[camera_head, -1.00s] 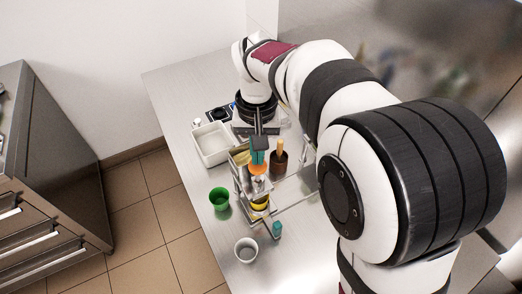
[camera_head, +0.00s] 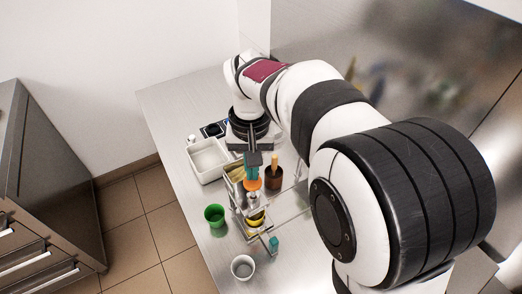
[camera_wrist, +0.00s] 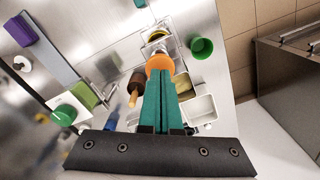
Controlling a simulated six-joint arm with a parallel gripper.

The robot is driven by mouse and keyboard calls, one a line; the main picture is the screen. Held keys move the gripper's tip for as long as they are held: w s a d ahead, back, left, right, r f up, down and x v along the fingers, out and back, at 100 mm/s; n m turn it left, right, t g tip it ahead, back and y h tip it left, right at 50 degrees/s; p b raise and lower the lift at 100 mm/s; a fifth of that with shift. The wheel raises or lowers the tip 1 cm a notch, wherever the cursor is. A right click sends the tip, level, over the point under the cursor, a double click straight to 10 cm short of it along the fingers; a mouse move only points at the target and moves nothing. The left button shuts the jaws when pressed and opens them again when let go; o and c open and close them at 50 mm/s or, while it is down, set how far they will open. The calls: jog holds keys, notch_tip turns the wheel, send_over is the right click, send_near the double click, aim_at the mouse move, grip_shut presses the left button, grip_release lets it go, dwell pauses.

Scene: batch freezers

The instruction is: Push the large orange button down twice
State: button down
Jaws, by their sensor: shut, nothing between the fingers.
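The large orange button (camera_head: 252,184) is a round orange cap on top of a metal device among containers on the steel table. It also shows in the wrist view (camera_wrist: 159,63), at the tips of my fingers. My gripper (camera_head: 251,174) points down directly above the button with its teal fingers together and nothing between them. In the wrist view the fingertips (camera_wrist: 158,74) overlap the near edge of the orange cap. They are at or very close to its top; I cannot tell whether they touch or press it. The fingers hide part of the cap.
A brown pot with a wooden handle (camera_head: 273,182) stands close to the right of the button. A green cup (camera_head: 214,215), a grey-white cup (camera_head: 242,266) and a white tray (camera_head: 208,158) stand around. A yellow item (camera_head: 256,219) sits just in front. The table's left edge is near.

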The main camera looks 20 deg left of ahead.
jog(key=shift+f, duration=1.6)
jog(key=shift+r, duration=1.9)
notch_tip(320, 180, up, 5)
jog(key=shift+r, duration=0.1)
